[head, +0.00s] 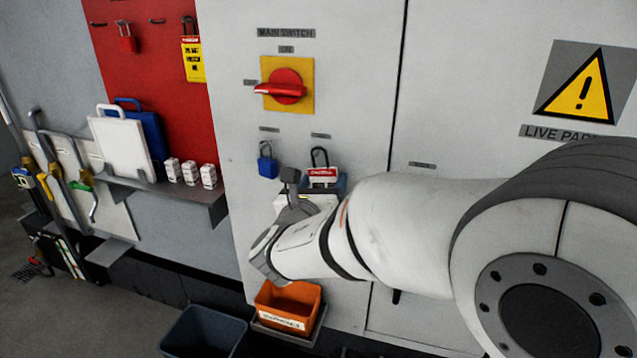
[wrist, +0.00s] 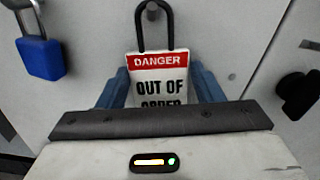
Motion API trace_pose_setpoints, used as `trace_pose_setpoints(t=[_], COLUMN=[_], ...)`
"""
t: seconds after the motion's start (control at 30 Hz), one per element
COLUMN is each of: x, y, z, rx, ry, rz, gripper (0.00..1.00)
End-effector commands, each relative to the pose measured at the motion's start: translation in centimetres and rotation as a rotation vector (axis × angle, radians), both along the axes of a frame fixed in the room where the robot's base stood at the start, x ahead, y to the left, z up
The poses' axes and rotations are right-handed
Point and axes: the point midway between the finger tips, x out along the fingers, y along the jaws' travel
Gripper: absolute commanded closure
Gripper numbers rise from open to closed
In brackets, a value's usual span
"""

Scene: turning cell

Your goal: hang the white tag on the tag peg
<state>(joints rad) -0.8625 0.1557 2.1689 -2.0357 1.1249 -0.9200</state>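The white tag (head: 322,174) has a red DANGER band and a black loop. In the wrist view the tag (wrist: 160,82) reads OUT OF ORDER, and its lower end is hidden behind my gripper's body. In the head view my gripper (head: 325,184) is at the cabinet front, partly hidden by my wrist.
A blue padlock (head: 267,163) hangs to the left of the tag. The red main switch (head: 284,87) is above. An orange bin (head: 287,304) is below. A shelf (head: 185,190) with small boxes is at the left. A black knob (wrist: 298,94) is on the right.

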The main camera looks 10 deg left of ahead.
Motion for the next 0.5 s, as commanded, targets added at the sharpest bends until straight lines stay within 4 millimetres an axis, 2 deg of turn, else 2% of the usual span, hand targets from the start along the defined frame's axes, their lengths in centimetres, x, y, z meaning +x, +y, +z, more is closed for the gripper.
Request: trace_pose_setpoints(t=[0.03, 0.23, 0.5], x=[0.01, 0.02, -0.21], y=[-0.02, -0.04, -0.01], z=[0.01, 0.0, -0.03], rx=[0.0, 0.0, 0.0], ry=[0.0, 0.0, 0.0], rz=[0.0, -0.001, 0.0], gripper=[0.35, 0.19, 0.19])
